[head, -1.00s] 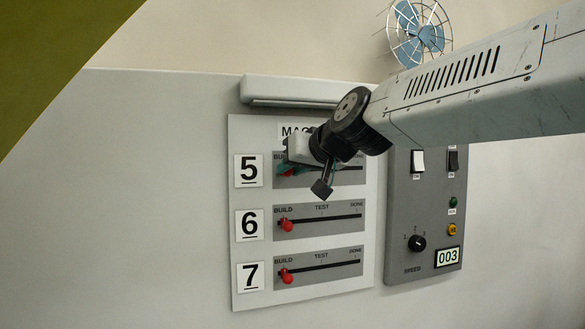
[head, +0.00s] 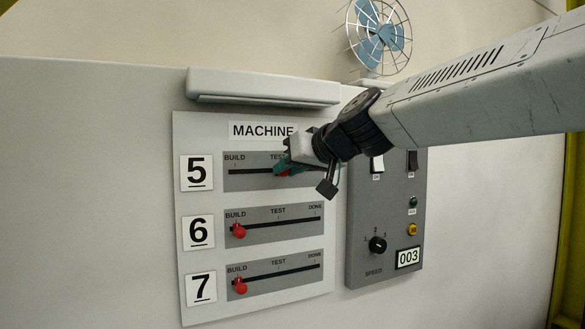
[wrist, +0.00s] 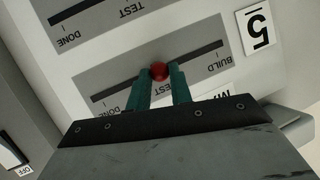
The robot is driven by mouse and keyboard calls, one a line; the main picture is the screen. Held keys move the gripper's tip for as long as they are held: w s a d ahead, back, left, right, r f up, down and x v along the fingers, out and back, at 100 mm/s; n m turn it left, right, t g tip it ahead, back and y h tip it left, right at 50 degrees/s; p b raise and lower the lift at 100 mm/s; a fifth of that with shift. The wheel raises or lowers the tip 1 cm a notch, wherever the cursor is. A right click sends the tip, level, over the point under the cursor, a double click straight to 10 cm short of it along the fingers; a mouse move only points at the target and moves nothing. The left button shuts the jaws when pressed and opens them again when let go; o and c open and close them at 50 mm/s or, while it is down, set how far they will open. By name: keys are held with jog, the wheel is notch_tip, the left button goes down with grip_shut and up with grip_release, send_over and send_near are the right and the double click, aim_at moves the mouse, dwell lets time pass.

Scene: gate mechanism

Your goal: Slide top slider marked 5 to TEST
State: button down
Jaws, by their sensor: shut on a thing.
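The top slider's red knob (head: 283,171) stands near the TEST mark on the row marked 5 (head: 197,172). In the wrist view the red knob (wrist: 159,72) sits between the green fingertips of my gripper (wrist: 160,84), which is shut on it. In the head view my gripper (head: 290,166) covers part of the TEST label and the right part of the slot. In the wrist view the TEST label (wrist: 158,97) is partly hidden by the fingers. I cannot tell whether the knob lines up exactly with the TEST tick.
The sliders marked 6 (head: 239,231) and 7 (head: 241,287) have red knobs at BUILD. A control panel (head: 385,270) with switches and a speed dial is on the right. A ledge (head: 262,87) juts out above the slider panel. A fan (head: 380,35) stands above.

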jog(key=c, duration=1.2)
grip_release()
jog(key=shift+c, duration=0.2)
jog(key=v, duration=0.8)
